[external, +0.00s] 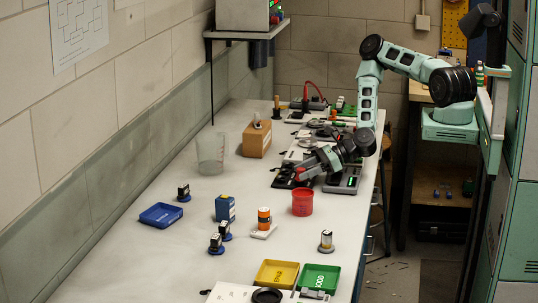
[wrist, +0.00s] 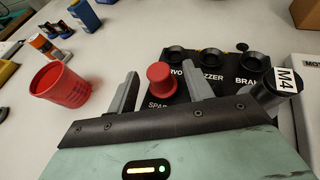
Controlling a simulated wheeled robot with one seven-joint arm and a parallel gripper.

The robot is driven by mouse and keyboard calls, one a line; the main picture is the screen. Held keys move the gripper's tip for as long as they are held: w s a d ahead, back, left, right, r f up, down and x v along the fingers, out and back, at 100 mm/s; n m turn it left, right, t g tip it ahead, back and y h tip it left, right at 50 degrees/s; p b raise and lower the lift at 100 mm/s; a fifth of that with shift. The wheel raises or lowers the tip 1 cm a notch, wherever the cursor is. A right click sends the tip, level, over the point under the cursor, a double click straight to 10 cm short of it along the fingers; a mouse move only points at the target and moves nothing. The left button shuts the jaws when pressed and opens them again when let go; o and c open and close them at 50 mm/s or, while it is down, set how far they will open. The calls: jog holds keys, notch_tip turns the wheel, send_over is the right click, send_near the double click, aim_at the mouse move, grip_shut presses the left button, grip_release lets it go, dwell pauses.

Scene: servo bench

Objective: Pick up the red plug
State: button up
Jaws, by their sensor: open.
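The red plug (wrist: 160,76) stands upright in the black socket panel (wrist: 212,62), above the label that starts "SPA", in the wrist view. My gripper (wrist: 163,84) is open, with one grey finger on each side of the plug and a gap to each; I cannot tell how far above the panel the fingertips are. In the external view my gripper (external: 302,174) is low over the dark panel on the bench, and the plug is a small red spot at the fingertips.
A red cup (wrist: 62,85) stands just left of the gripper; it also shows in the external view (external: 302,203). A black cylinder labelled M4 (wrist: 278,90) is close on the right. Several empty sockets line the panel's far side. Yellow and green trays (external: 320,277) lie nearer the camera.

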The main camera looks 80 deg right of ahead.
jog(key=shift+c, duration=0.3)
jog(key=c, duration=1)
jog(key=shift+c, duration=0.2)
